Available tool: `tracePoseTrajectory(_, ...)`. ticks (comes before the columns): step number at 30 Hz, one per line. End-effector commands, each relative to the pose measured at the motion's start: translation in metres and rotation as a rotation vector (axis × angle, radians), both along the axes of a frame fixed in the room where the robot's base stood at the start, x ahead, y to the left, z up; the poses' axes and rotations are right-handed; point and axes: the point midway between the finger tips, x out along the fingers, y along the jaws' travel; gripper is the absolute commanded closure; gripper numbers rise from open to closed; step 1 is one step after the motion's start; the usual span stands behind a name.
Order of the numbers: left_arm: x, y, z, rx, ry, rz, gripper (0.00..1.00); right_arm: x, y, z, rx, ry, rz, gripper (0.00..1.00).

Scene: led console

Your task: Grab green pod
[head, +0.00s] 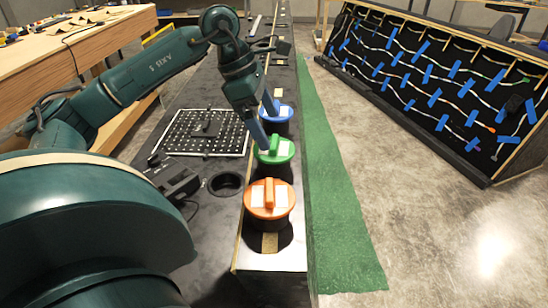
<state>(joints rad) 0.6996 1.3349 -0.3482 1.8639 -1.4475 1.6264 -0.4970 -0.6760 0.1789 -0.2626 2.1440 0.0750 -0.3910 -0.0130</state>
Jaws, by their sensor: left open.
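The green pod (281,157) is a round, green-topped piece standing in the row on the long dark console, between the other two pods. My left gripper (268,145) is open and points down right at the green pod's top. Its fingers cover part of the pod's upper left side and handle. I cannot tell whether the fingers touch the handle or stand around it. My right gripper is not in view.
An orange pod (269,200) stands nearer and a blue pod (283,113) stands farther in the same row. A perforated panel (178,130) and an empty round hole (226,183) lie left. A slanted board (430,85) with blue tape stands right, beyond green floor (338,220).

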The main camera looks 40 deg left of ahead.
Motion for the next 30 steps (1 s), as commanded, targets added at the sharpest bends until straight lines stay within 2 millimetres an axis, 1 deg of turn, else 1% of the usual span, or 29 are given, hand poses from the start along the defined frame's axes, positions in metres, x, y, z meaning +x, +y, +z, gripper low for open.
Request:
tracePoseTrajectory(2, 0.0, -0.003, -0.006, 0.0, 0.003, -0.001, 0.0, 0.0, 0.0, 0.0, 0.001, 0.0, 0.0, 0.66)
tracePoseTrajectory(9, 0.004, -0.016, -0.038, 0.0, 0.004, -0.002, 0.0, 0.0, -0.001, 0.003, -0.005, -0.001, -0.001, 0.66)
tracePoseTrajectory(12, 0.006, -0.019, -0.046, -0.001, 0.002, -0.002, 0.0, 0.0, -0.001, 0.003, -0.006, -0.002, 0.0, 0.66)
tracePoseTrajectory(20, 0.007, -0.019, -0.049, 0.0, 0.0, -0.001, 0.0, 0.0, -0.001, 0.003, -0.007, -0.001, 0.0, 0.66)
tracePoseTrajectory(30, 0.007, -0.019, -0.049, 0.0, 0.0, -0.001, 0.27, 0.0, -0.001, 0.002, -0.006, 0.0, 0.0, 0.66)
